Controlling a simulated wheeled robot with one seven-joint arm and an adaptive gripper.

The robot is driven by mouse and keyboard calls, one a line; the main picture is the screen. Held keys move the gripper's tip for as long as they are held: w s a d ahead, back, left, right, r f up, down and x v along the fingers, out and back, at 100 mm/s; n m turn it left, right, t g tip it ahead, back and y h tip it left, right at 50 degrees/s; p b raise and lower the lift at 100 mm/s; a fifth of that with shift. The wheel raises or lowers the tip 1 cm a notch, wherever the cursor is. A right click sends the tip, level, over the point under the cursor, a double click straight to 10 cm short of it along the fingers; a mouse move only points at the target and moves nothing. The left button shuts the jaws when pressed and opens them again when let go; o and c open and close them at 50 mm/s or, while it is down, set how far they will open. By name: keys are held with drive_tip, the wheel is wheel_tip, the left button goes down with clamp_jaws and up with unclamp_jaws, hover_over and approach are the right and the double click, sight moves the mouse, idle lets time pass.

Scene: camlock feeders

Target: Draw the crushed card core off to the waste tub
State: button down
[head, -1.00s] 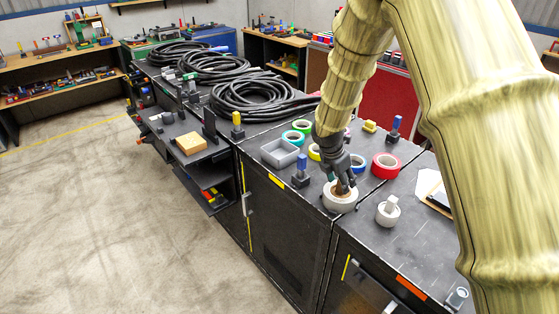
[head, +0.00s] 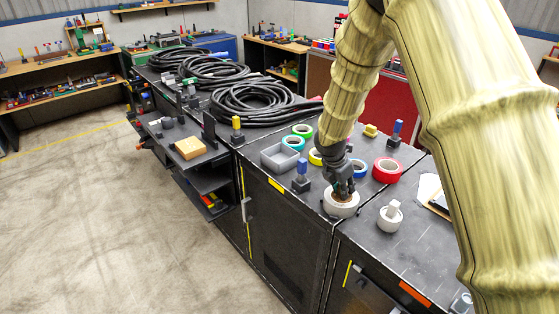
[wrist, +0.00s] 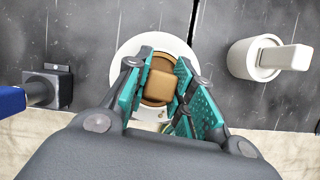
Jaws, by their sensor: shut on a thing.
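A thick white ring (head: 341,209) lies flat on the black cabinet top, and the wrist view shows it from above (wrist: 123,64). The brown card core (wrist: 161,86) is in the middle of the ring. My gripper (head: 342,190) points down over the ring. In the wrist view its teal fingers (wrist: 158,92) are shut on the core from both sides. I cannot tell whether the core is lifted off its seat. A grey open-topped tub (head: 283,157) stands to the left on the cabinet top; no label shows that it is the waste tub.
A white round piece with a block-like top (head: 390,215) stands right of the ring. A blue-handled post (head: 301,174) stands left of it. Red (head: 388,170) and other coloured tape rolls lie behind. Black hose coils (head: 255,105) fill the far cabinet tops.

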drive_tip(key=shift+r, duration=0.1)
drive_tip(key=shift+r+p, duration=3.2)
drive_tip(key=shift+r, duration=1.55)
